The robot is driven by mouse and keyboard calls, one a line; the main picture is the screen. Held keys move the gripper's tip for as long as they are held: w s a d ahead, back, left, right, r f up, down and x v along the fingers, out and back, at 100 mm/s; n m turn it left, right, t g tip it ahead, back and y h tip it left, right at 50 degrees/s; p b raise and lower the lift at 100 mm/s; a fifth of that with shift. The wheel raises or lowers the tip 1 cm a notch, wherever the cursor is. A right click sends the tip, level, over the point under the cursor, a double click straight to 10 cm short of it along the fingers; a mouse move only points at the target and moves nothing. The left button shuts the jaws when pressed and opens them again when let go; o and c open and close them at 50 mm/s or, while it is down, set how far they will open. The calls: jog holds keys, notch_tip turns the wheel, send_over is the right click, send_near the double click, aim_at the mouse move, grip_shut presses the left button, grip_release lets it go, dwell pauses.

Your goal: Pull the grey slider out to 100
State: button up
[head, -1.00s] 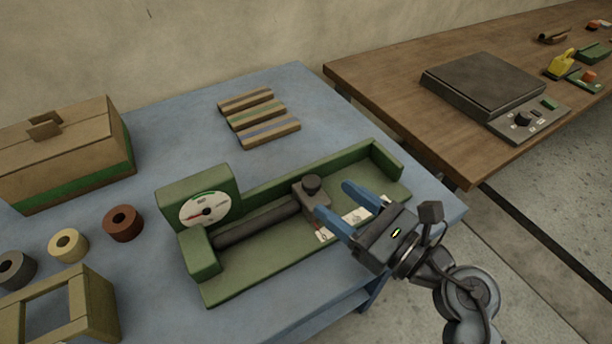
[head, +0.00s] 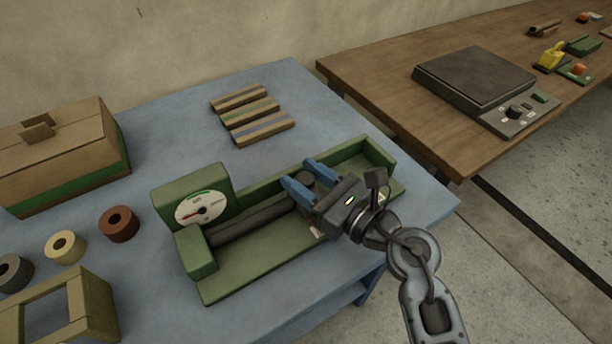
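The grey slider (head: 304,179), with its dark round knob, sits in a green tray-like fixture (head: 238,277) on the blue table. A dark grey rod (head: 245,223) runs from the slider to the fixture's left block. A round white dial (head: 201,209) with a needle stands at the fixture's back left. My gripper (head: 296,172) is open, with its blue fingers on either side of the knob as seen from the head. I cannot tell whether they touch it. My gripper hides most of the slider's body and the scale strip on the fixture floor.
A cardboard box (head: 60,158), several rolls and a wooden frame (head: 62,308) stand at the left. Striped slats (head: 252,116) lie behind the fixture. A wooden table (head: 385,88) with a scale (head: 477,80) stands at the right, across a gap.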

aim_at(374, 147)
grip_shut()
jog(key=w+d+b, duration=0.1)
jog(key=w+d, duration=0.1)
jog(key=d, duration=0.2)
jog(key=w+d+b, duration=0.1)
jog(key=w+d, duration=0.2)
jog(key=d, duration=0.1)
jog(key=w+d+b, duration=0.1)
jog(key=w+d, duration=0.2)
jog(key=d, duration=0.1)
jog(key=shift+w+d, duration=0.2)
jog(key=shift+d, duration=0.15)
jog(key=shift+o, duration=0.6)
grip_release()
jog(key=shift+d, duration=0.1)
jog(key=shift+o, duration=0.9)
